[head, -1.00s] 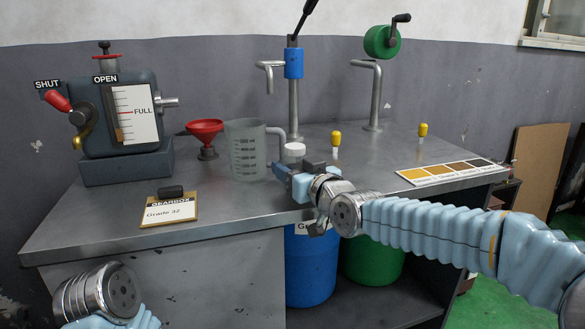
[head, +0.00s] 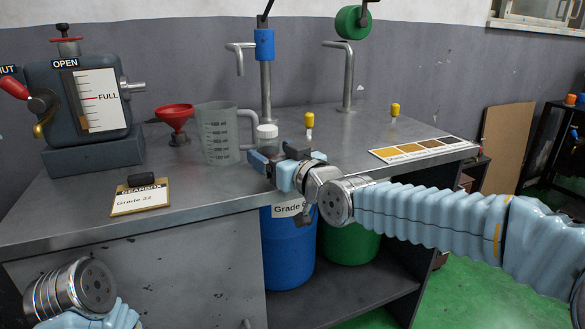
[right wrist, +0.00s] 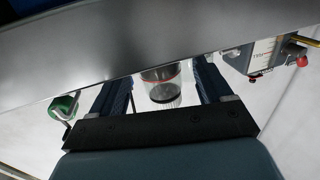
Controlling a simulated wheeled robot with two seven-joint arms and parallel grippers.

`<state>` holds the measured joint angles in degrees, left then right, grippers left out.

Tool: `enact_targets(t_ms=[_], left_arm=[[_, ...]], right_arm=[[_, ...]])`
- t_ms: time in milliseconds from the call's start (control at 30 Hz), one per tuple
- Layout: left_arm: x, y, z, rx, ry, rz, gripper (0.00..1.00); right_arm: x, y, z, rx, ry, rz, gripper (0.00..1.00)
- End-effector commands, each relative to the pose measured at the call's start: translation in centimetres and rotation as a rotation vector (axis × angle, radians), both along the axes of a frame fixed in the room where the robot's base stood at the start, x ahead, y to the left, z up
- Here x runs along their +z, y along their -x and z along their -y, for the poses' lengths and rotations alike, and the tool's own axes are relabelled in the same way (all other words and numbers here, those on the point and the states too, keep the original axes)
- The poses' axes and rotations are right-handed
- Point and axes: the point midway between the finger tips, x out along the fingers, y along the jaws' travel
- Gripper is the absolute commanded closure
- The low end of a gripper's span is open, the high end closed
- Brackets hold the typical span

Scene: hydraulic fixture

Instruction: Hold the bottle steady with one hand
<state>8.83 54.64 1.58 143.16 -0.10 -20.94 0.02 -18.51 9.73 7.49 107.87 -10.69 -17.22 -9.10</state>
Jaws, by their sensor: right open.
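The bottle is a small clear one with a white cap (head: 267,131), standing upright on the bench behind my right gripper (head: 272,154). Its lower part is hidden by the gripper in the head view. In the right wrist view, a clear round container (right wrist: 160,82) with a red ring and dark end shows between the two dark blue fingers. It appears to be the bottle. The fingers are open, with a gap on each side of it. Of my left arm only a wrist joint shows at the lower left; its gripper is out of frame.
A measuring jug (head: 217,135) stands close left of the bottle, with a red funnel (head: 175,118) beyond it. The gearbox unit (head: 90,105) and a label card (head: 141,198) are farther left.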

Motion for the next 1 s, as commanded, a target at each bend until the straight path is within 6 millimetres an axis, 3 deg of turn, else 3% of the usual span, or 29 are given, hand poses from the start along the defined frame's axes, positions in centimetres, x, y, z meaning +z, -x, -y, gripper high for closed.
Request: enact_targets(t_ms=[200, 400, 1000], left_arm=[[-1.4, -0.2, -0.4, 0.008, -0.006, 0.003, 0.28], [-1.7, -0.2, -0.6, 0.009, -0.009, 0.004, 0.28], [-1.7, -0.3, -0.6, 0.011, -0.009, 0.005, 0.28]], right_arm=[[-0.1, 4.2, 2.6, -0.002, -0.001, 0.003, 0.21], [0.0, 6.6, 4.0, -0.001, -0.001, 0.002, 0.21], [0.0, 7.3, 4.4, -0.001, -0.001, -0.001, 0.21]])
